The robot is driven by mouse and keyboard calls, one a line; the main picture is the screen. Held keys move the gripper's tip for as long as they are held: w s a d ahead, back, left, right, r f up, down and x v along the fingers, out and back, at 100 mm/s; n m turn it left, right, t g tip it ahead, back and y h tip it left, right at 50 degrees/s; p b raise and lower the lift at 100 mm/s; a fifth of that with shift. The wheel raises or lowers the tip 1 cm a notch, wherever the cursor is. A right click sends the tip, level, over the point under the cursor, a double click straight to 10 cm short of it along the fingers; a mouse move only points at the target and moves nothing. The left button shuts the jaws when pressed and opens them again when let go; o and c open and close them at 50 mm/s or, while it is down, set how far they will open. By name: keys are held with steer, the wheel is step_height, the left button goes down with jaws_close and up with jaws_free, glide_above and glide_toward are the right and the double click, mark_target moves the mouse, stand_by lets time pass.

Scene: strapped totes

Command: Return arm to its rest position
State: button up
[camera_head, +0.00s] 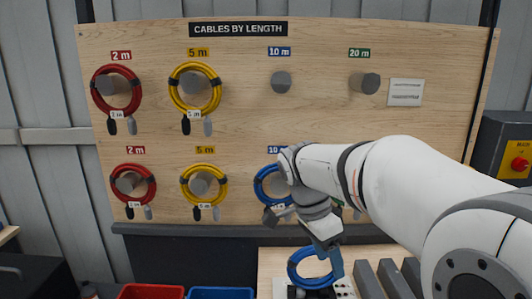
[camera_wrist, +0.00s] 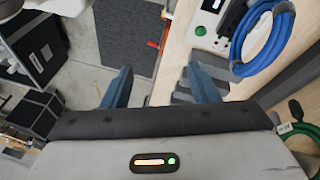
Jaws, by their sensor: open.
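My gripper (camera_head: 331,258) is low in front of the pegboard, at the end of the white arm that comes in from the right. In the wrist view its two blue fingers (camera_wrist: 162,80) are spread apart with nothing between them. A blue cable coil (camera_head: 296,278) lies on the light-coloured bench, close to the gripper in the head view. In the wrist view the blue coil (camera_wrist: 263,40) sits right of the fingers, clear of them, by a white device (camera_wrist: 205,20). My arm hides part of the lower right of the board.
The wooden board (camera_head: 235,130) holds red coils (camera_head: 93,93), yellow coils (camera_head: 172,93) and a blue coil (camera_head: 259,190) on pegs. The upper 10 m peg (camera_head: 281,82) and 20 m peg (camera_head: 366,83) are bare. Red (camera_head: 150,291) and blue bins (camera_head: 220,293) stand below. Dark cases (camera_wrist: 40,45) stand at left.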

steer(key=s+d+f+n+t+y+b, duration=0.1)
steer(key=s+f+n+t+b, duration=0.1)
steer(key=s+f+n+b, duration=0.2)
steer(key=s+d+f+n+t+y+b, duration=0.1)
steer(key=s+f+n+b, duration=0.3)
steer(key=s+f+n, duration=0.4)
step_height(320, 180, down, 4)
steer(key=shift+s+d+r+n+t+y, duration=0.3)
steer(key=shift+n+t+y, duration=0.4)
steer(key=shift+n, duration=0.5)
